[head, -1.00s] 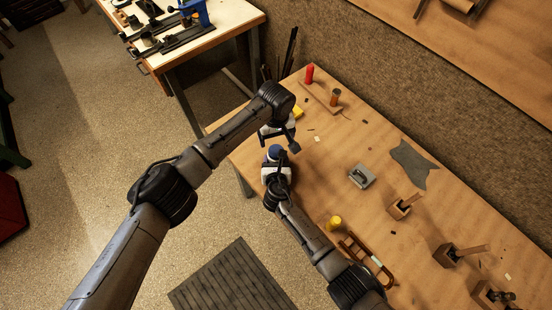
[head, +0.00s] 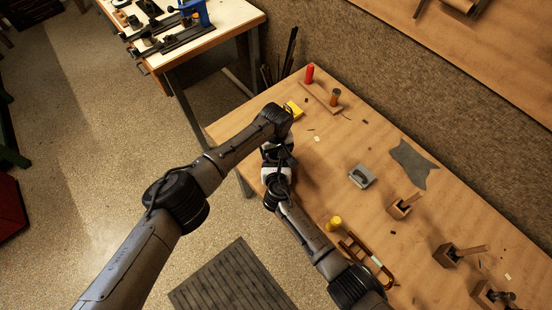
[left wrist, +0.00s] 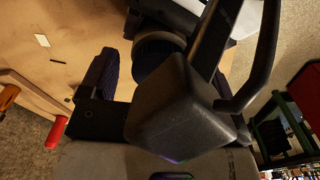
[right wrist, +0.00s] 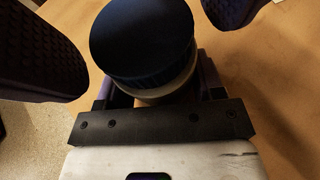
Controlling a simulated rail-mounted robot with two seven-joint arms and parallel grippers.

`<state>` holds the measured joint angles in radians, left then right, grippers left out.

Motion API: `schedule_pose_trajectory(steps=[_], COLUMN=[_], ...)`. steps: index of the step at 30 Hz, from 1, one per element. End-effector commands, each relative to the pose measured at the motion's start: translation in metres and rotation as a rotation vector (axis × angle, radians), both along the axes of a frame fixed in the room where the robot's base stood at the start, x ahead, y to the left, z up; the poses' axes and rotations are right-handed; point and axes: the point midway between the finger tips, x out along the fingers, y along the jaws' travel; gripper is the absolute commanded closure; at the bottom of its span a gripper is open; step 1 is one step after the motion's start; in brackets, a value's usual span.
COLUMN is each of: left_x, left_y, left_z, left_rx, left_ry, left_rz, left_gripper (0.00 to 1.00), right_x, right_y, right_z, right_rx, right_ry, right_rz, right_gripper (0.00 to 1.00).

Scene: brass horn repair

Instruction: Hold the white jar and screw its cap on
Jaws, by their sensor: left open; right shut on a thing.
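The dark blue ribbed cap (right wrist: 143,45) sits on top of the pale jar (right wrist: 168,96) in the right wrist view; how tightly cannot be told. My right gripper (right wrist: 158,92) is shut on the jar below the cap. My left gripper (head: 278,152) is open above the jar in the head view, hiding the cap there. Its dark ribbed fingers stand apart on both sides of the cap in the right wrist view. The cap also shows in the left wrist view (left wrist: 155,52), partly behind a dark block.
On the workbench (head: 330,160) are a red cylinder (head: 309,73), a yellow block (head: 294,109), a grey metal piece (head: 361,175), a grey cloth (head: 413,163) and a yellow-handled item (head: 335,223). The bench's left edge is close to the grippers.

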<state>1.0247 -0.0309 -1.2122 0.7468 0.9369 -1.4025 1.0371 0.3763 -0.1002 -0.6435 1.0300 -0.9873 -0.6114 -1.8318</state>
Motion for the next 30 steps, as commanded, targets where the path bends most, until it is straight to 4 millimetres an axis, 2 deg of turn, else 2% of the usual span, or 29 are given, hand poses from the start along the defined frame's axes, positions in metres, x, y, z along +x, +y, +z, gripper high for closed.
schedule_pose_trajectory(steps=[6,21,24,30], left_x=[-0.0001,0.0,-0.0002,-0.0002], left_y=[0.0,0.0,-0.0002,-0.0002], left_z=[-0.0001,0.0001,0.0,0.0], left_rx=[0.0,0.0,0.0,0.0], left_ry=[0.0,0.0,0.001,0.001], left_rz=[0.0,0.0,-0.024,-0.228], left_gripper=[0.18,0.66,0.67,0.67], right_x=[-0.0002,-0.0002,-0.0002,-0.0002], right_y=[-0.0002,-0.0002,-0.0002,-0.0002], right_z=[-0.0004,-0.0005,-0.0005,-0.0005], right_rx=[0.0,0.0,0.0,0.0], right_ry=[0.001,0.001,0.001,0.001], right_rz=[0.0,0.0,0.0,0.0], right_gripper=[1.0,1.0,1.0,1.0])
